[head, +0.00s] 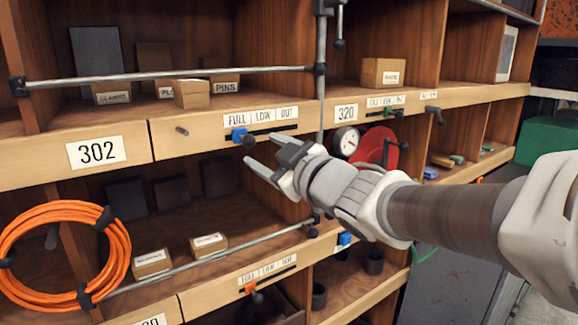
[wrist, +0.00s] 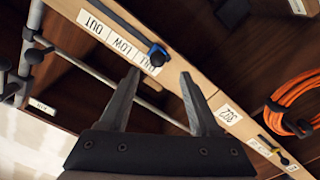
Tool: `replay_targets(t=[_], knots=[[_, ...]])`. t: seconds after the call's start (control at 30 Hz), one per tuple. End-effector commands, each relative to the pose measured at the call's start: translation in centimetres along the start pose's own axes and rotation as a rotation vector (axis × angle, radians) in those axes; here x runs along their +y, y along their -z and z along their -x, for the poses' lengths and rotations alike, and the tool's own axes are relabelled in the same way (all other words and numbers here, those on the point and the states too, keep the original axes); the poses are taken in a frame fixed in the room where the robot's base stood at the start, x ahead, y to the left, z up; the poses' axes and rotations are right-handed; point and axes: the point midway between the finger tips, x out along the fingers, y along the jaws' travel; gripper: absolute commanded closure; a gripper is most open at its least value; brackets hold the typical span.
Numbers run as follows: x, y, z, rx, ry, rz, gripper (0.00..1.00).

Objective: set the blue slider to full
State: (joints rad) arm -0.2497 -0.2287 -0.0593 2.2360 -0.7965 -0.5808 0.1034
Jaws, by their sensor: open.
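The blue slider (head: 239,134) sits at the left end of its dark slot, under the FULL label of a FULL/LOW/OUT strip (head: 262,115). Its black knob (head: 249,140) sticks out toward me. In the wrist view the blue slider (wrist: 157,54) is beside the upside-down FULL label, with the slot running up-left from it. My gripper (head: 262,150) is open and empty, just right of and below the knob. In the wrist view my gripper's two fingertips (wrist: 160,73) stand to either side of the slider's line, apart from it.
Another strip with a green slider (head: 388,112) is to the right; an orange slider (head: 250,288) is below. A blue piece (head: 344,239) shows under my arm. A grey rail (head: 170,73) and upright pipe (head: 320,70) border the bays. An orange hose coil (head: 65,255) hangs left.

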Motion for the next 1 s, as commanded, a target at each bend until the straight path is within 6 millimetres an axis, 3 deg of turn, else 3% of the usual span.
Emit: replay_targets(t=[0.2,0.43,0.63,1.0], knots=[[0.1,0.2,4.1,0.003,-0.001,0.001,0.36],[0.0,0.2,7.1,0.003,0.000,0.001,0.36],[-0.1,0.1,8.1,0.002,0.001,-0.001,0.36],[0.0,0.0,8.3,-0.003,-0.003,-0.002,0.36]])
